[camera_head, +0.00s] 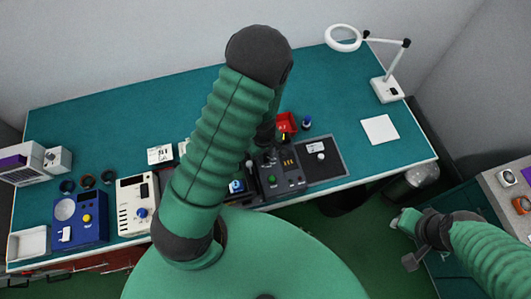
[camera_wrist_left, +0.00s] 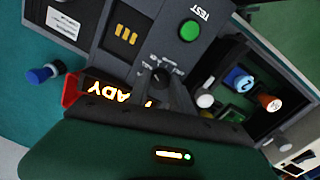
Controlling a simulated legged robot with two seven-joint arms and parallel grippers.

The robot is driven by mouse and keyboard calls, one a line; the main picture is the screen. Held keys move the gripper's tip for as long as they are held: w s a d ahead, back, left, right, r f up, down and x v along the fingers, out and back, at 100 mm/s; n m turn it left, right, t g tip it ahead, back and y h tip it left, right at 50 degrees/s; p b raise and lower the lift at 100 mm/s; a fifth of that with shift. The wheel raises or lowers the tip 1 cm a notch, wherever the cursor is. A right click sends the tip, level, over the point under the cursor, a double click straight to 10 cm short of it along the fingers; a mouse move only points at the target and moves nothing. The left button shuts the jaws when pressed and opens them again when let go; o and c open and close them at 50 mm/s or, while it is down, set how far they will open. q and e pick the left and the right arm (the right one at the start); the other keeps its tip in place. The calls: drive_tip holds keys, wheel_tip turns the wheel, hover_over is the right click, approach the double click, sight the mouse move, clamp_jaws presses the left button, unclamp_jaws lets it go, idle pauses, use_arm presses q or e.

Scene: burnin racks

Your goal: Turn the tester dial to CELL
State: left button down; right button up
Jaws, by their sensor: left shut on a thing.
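The tester (camera_head: 297,184) is a dark grey box at the front middle of the bench. In the left wrist view, the tester (camera_wrist_left: 135,47) shows a green TEST button, a slot with gold contacts and a lit display (camera_wrist_left: 112,93), partly covered, reading "...ADY". My left gripper (camera_wrist_left: 158,88) is shut on the small dark dial (camera_wrist_left: 160,75) on the tester's face. The dial's labels are mostly hidden, so I cannot read its setting. In the head view my left gripper (camera_head: 266,138) is partly behind my arm. My right gripper (camera_head: 408,238) hangs apart from the bench at right; its jaw gap is unclear.
A red bin (camera_head: 286,122) and a blue-capped item (camera_head: 306,123) stand behind the tester. A cream meter (camera_head: 133,204) and a blue device (camera_head: 80,222) stand left. The bench's back right holds a ring lamp (camera_head: 386,90) and white sheet (camera_head: 380,130).

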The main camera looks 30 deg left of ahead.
sight(265, 158)
use_arm(q)
drive_tip(key=shift+w+r+n+p, duration=0.15)
drive_tip(key=shift+n+p, duration=0.4)
drive_tip(key=shift+n, duration=1.45)
drive_tip(key=c, duration=1.3)
unclamp_jaws()
drive_tip(key=shift+c, duration=0.2)
drive_tip(key=shift+o, duration=1)
drive_tip(key=shift+d, duration=0.1)
wheel_tip(265, 158, up, 16)
drive_tip(key=p, duration=0.4)
drive_tip(key=shift+s+r, duration=0.25)
drive_tip(key=shift+s, duration=0.15)
